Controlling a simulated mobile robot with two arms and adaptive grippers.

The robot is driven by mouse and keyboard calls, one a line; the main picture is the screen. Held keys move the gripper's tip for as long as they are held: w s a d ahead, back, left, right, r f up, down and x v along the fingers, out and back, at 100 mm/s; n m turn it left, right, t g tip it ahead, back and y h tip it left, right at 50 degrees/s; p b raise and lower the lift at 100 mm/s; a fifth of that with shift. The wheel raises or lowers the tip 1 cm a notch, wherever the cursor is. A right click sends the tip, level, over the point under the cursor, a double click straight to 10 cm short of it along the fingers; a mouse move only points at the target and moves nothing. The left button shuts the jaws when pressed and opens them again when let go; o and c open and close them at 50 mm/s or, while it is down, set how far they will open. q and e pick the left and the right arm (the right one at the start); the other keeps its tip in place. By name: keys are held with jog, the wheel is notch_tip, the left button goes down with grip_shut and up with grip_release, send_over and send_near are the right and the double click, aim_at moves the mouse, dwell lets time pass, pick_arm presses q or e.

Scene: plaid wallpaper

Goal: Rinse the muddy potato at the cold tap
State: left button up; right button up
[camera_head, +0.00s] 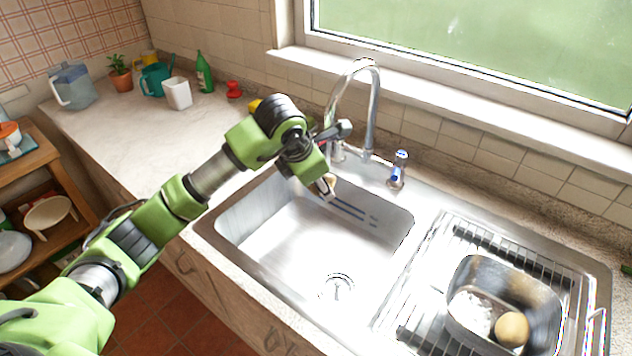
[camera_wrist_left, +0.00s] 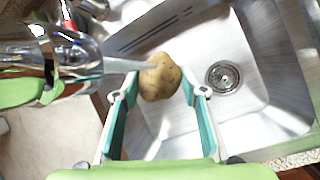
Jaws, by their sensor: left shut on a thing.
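My left gripper (camera_wrist_left: 160,88) is shut on a tan potato (camera_wrist_left: 160,77) with a few small dark specks. In the head view the gripper is over the back left of the sink basin (camera_head: 290,255), mostly hidden by my own wrist, with a bit of the potato (camera_head: 329,181) showing. The chrome tap (camera_head: 372,95) arches above it. In the wrist view a pale, tapering stream (camera_wrist_left: 118,65) reaches from the tap's chrome spout (camera_wrist_left: 40,55) to the potato; it looks like running water. A blue-marked tap handle (camera_head: 398,168) stands right of the spout. My right gripper is out of view.
A grey tub (camera_head: 500,285) holding a round tan item (camera_head: 512,329) and something white stands on the drainer rack (camera_head: 465,240) at right. A green bottle (camera_head: 203,72), white cup (camera_head: 177,93) and pitcher (camera_head: 73,87) stand at the back left. The left counter is mostly clear.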

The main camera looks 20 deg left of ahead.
pick_arm(q)
jog(key=shift+a, duration=0.15)
jog(key=shift+w+a, duration=0.15)
jog(key=shift+a, duration=0.3)
jog(key=shift+d+b, duration=0.1)
jog(key=shift+b, duration=0.2)
jog(key=shift+d, duration=0.5)
jog(key=s+a+b, duration=0.1)
jog(key=s+a, duration=0.1)
jog(key=s, duration=0.6)
jog(key=shift+b, duration=0.3)
jog(key=shift+s, duration=0.1)
dwell(1.0)
jog(key=s+a+r+p, duration=0.1)
jog(key=s+r, duration=0.3)
jog(key=shift+s, duration=0.4)
